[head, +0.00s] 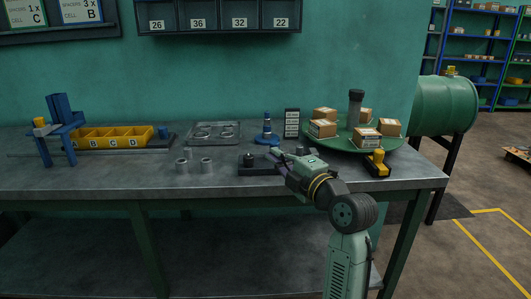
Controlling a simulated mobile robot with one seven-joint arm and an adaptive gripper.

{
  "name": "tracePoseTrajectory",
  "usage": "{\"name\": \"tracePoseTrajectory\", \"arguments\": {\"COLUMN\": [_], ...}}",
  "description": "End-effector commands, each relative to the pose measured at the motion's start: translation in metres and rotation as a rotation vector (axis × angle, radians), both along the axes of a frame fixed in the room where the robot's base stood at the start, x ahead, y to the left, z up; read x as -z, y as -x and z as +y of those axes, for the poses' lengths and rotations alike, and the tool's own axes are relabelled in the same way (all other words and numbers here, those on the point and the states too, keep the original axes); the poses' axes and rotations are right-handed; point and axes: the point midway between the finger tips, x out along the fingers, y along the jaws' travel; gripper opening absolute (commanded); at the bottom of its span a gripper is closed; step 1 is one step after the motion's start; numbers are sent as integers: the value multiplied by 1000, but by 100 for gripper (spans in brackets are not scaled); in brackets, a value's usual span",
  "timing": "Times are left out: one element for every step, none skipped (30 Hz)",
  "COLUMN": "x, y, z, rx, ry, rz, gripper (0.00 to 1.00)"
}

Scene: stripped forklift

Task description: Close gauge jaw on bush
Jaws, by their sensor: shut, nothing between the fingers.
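My gripper (277,160) is shut and empty. It points left, low over the bench, at the right end of a low dark fixture (258,170) that looks like the gauge. A dark round piece (248,160) stands on this fixture, left of my fingertips. I cannot tell whether it is a bush or part of the jaw. My gripper hides the fixture's right end, and I cannot tell whether it touches it. Several grey bushes (207,164) stand on the bench left of the fixture.
Behind my gripper stand a blue post stand (267,131) and a black label block (292,123). A green round tray (390,142) with several boxes is at right, a yellow-black device (377,163) before it. Yellow bins (115,136) and a blue fixture (60,125) are at left.

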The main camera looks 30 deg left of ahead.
Motion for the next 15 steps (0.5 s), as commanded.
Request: {"name": "tracePoseTrajectory", "arguments": {"x": [8, 12, 16, 18, 20, 21, 22, 22, 22, 22, 22, 22, 22, 22, 22], "y": [-6, -7, -9, -10, -11, -11, -12, -12, -12, -12, -12, -12, -11, -11, -11], "z": [-9, -13, -17, -19, -21, -22, -23, -23, -23, -23, -23, -23, -22, -22, -22], "rx": [1, -2, -5, -7, -9, -11, -12, -12, -13, -13, -12, -12, -12, -12, -12], "ry": [32, 49, 67, 79, 86, 93, 96, 97, 99, 98, 98, 97, 97, 97, 97], "rz": [-12, -20, -30, -36, -39, -45, -46, -47, -47, -48, -48, -47, -47, -47, -47], "gripper": [0, 0, 0, 0, 0, 0, 0, 0, 0, 0, 0, 0, 0, 0, 0]}}
